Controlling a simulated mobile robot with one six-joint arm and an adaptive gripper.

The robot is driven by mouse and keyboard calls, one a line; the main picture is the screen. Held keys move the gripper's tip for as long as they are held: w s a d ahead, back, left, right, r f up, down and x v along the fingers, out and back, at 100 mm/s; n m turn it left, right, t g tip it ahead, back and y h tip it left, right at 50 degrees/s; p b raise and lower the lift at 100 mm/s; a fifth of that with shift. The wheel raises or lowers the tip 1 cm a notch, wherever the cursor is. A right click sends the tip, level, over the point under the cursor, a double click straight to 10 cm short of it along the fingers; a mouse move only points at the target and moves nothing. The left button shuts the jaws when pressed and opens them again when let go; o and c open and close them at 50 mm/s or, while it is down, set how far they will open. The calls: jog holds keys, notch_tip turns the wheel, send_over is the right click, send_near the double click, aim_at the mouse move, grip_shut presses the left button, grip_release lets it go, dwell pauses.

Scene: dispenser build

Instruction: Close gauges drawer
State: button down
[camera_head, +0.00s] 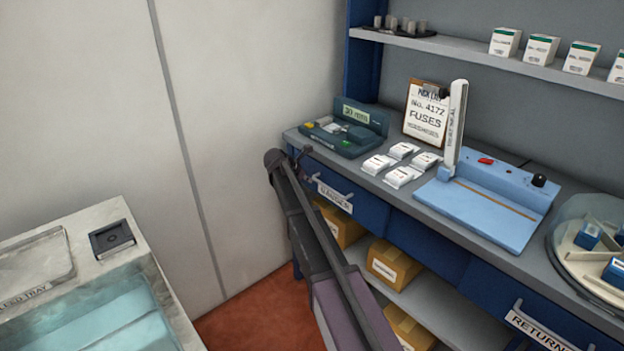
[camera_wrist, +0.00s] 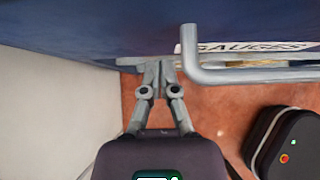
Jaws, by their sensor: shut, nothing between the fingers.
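The gauges drawer (camera_head: 368,208) is a blue drawer front at the left end of the counter, with a white label and a grey bar handle. In the wrist view the drawer front (camera_wrist: 100,25) fills the top, with the GAUGES label (camera_wrist: 245,47) and the handle (camera_wrist: 250,74) at the right. My gripper (camera_wrist: 158,66) is shut and empty. Its fingertips are close to the drawer front, just left of the handle's bent end; I cannot tell whether they touch. In the head view my arm hides part of the drawer's left side. How far the drawer stands out is unclear.
The counter (camera_head: 400,200) holds a green device (camera_head: 345,130), small white boxes and a blue measuring stand (camera_head: 490,205). Yellow boxes (camera_head: 393,262) sit on the shelf below. A returns drawer (camera_head: 540,320) is at the right. A basin (camera_head: 95,310) stands at the left.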

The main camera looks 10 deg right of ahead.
jog(key=a+f+p+v, duration=0.1)
jog(key=p+v, duration=0.6)
jog(key=v, duration=0.4)
jog(key=shift+s, duration=0.45)
jog(key=shift+a+r, duration=0.1)
jog(key=shift+a, duration=0.1)
jog(key=shift+s, duration=0.1)
jog(key=s+d+r+m+g+y+p, duration=0.2)
jog(key=s+m+y+p, duration=0.2)
jog(key=s+m, duration=0.8)
jog(key=s+d+r+m+g+y+p, duration=0.2)
jog(key=s+m+p, duration=0.4)
jog(key=s, duration=1.7)
jog(key=d+m+y, duration=0.1)
jog(key=m, duration=0.4)
jog(key=shift+d+r+m+y, duration=0.15)
jog(key=shift+r+m+y, duration=0.2)
jog(key=shift+m+y, duration=0.05)
